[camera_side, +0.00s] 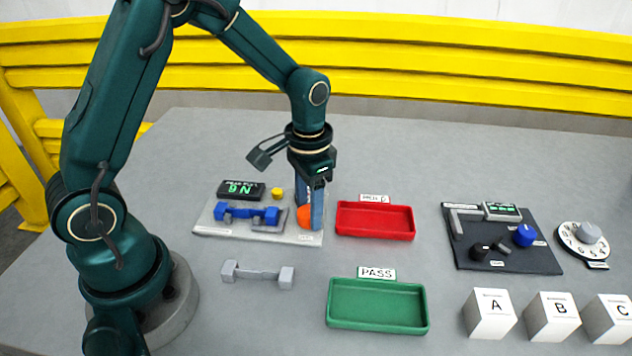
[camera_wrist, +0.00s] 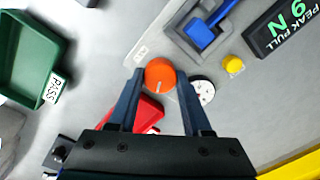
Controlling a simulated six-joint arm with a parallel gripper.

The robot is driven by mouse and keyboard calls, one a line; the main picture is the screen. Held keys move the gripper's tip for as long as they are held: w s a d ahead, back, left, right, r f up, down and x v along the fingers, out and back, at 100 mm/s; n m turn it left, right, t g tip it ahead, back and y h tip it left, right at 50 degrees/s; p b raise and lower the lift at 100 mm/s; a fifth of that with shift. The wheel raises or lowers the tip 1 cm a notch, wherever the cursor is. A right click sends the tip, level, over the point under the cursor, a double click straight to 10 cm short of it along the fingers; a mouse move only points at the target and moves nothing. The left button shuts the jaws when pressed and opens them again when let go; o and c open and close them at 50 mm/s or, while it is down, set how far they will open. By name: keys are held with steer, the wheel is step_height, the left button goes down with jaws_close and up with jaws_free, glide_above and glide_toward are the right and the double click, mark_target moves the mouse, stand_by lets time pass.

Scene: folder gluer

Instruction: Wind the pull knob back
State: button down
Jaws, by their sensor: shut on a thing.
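The orange pull knob (camera_side: 305,214) sits at the right end of a pale tester plate (camera_side: 222,229). My gripper (camera_side: 312,222) points straight down over it, with its fingers hiding part of the knob. In the wrist view the knob (camera_wrist: 160,75) shows a short white mark and lies between the two fingertips (camera_wrist: 159,77); the gripper is shut on it. A small white dial (camera_wrist: 203,91) is beside the knob, partly behind one finger. A blue dumbbell-shaped part (camera_side: 247,214) lies in the tester's holder. The black peak pull display (camera_side: 241,190) shows green characters ending in N.
A yellow button (camera_side: 277,194) is behind the knob. A red tray (camera_side: 375,235) stands close to my gripper's right, and a green PASS tray (camera_side: 377,328) is nearer the front. A grey dumbbell-shaped part (camera_side: 258,273) lies in front. A dark panel (camera_side: 505,265) and lettered blocks (camera_side: 490,320) are farther right.

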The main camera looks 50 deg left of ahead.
steer(key=n, duration=0.4)
steer(key=shift+n, duration=0.4)
stand_by(0.4)
steer(key=shift+c, duration=1.7)
jaws_free()
steer(key=shift+r, duration=0.1)
